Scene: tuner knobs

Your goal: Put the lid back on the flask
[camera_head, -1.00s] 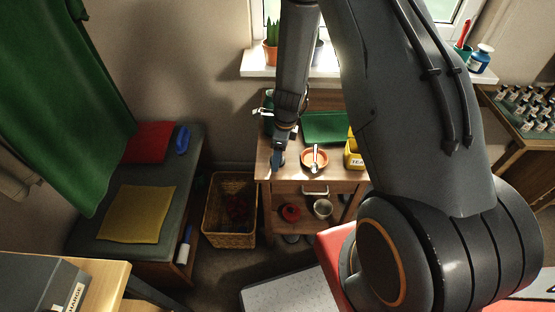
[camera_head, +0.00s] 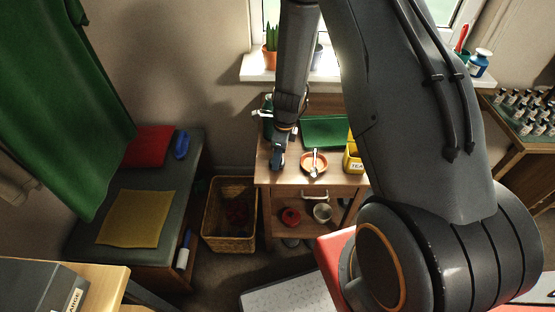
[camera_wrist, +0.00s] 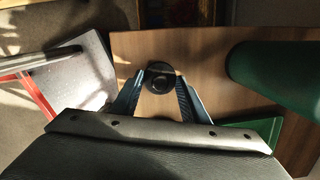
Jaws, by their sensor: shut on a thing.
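My gripper (camera_head: 278,165) is over the left part of the small wooden table (camera_head: 285,180). In the wrist view its two fingers (camera_wrist: 160,85) are closed around a small dark round piece, which looks like the lid (camera_wrist: 160,70). In the head view the lid is too small and hidden to make out. The flask is a green cylinder (camera_wrist: 280,72) to the right of the fingers in the wrist view, apart from the lid. In the head view the flask (camera_head: 267,122) is partly hidden behind my wrist. I cannot tell how high the lid is above the tabletop.
A green cloth or tray (camera_head: 325,132), an orange dish (camera_head: 314,163) with a pale utensil and a yellow tea box (camera_head: 354,160) stand on the table. A wicker basket (camera_head: 229,210) is on the floor at left. The sill (camera_head: 262,71) with pots is behind.

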